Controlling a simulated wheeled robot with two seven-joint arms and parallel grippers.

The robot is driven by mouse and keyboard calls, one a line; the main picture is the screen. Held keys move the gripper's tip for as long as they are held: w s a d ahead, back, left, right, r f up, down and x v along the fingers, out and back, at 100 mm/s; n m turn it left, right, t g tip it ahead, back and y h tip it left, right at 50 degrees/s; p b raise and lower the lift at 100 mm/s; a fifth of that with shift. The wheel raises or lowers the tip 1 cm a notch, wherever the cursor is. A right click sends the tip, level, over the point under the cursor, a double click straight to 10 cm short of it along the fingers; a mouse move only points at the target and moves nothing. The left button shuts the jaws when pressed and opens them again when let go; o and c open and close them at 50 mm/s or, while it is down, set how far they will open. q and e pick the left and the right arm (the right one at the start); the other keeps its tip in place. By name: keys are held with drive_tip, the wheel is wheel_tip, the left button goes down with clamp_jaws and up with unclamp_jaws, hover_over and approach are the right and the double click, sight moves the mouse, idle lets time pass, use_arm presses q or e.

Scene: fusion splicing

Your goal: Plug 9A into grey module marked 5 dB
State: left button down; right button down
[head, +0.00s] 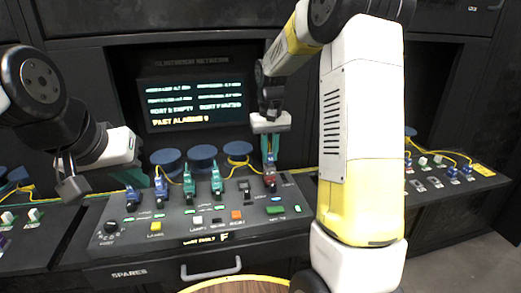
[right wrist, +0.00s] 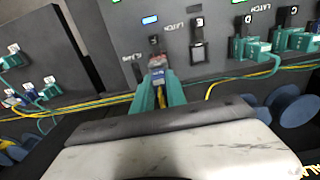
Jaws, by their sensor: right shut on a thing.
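My right gripper (head: 270,157) reaches down to the console's right part. Its teal fingers (right wrist: 157,92) are shut on a small plug with a red-grey body and a blue part (right wrist: 157,69); in the head view the red body (head: 270,179) shows below the fingers. The plug stands at a port on the panel; I cannot tell how deep it sits. I cannot read 9A on it, and no 5 dB marking is legible, so the grey module is not identified. My left gripper (head: 70,179) hangs at the left above the console, apart from the plugs; its finger gap is unclear.
An empty dark socket marked E (right wrist: 198,52) lies beside the held plug. Green plugs (right wrist: 256,49) and blue plugs (head: 161,188) stand in other ports. Yellow cables (right wrist: 230,80) run from blue spools (head: 202,157). A screen (head: 195,103) stands behind. Buttons (head: 237,215) fill the console front.

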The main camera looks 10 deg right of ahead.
drive_tip(key=shift+f, duration=0.55)
idle(0.4)
drive_tip(key=c, duration=1.3)
unclamp_jaws()
drive_tip(key=shift+r, duration=0.1)
wheel_tip(320, 180, up, 8)
drive_tip(key=shift+f, duration=0.15)
